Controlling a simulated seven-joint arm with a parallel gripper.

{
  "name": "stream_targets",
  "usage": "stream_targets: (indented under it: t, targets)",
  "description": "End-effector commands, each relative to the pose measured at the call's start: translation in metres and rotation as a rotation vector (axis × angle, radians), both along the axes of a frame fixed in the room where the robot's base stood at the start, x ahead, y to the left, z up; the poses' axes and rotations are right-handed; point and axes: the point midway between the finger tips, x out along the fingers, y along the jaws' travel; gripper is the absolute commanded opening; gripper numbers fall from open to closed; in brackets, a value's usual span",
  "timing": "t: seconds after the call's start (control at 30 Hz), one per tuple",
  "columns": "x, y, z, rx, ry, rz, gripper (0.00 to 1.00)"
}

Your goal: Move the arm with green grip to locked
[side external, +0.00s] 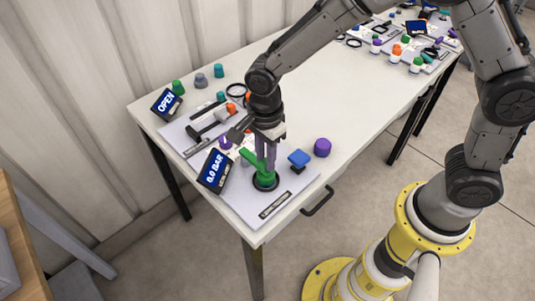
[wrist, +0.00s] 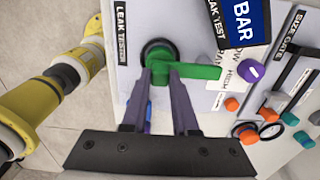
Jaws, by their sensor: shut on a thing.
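A green lever (side external: 264,178) stands on a round black base on the near panel of the white table. I see no readable "locked" mark.
A display (side external: 214,171) reading "0.0 BAR" stands left of the lever, and an "OPEN" display (side external: 166,104) stands farther back. A blue block (side external: 299,158) and a purple knob (side external: 322,147) are to the right. The table's middle (side external: 330,95) is clear.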

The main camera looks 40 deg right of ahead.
Motion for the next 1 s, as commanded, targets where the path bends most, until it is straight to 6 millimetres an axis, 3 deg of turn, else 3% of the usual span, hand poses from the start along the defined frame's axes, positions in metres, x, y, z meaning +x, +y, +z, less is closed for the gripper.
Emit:
stream_targets:
  t: [0.43,0.47,0.6,1.0]
  targets:
    - [0.0012,0.0022,0.0027,0.005,-0.005,-0.015,0.00]
    - [0.0012,0.0022,0.0026,0.005,-0.005,-0.015,0.33]
    - [0.0008,0.0018,0.0018,0.004,-0.003,-0.014,0.57]
    - [0.0009,0.0013,0.0073,0.002,-0.003,-0.011,0.57]
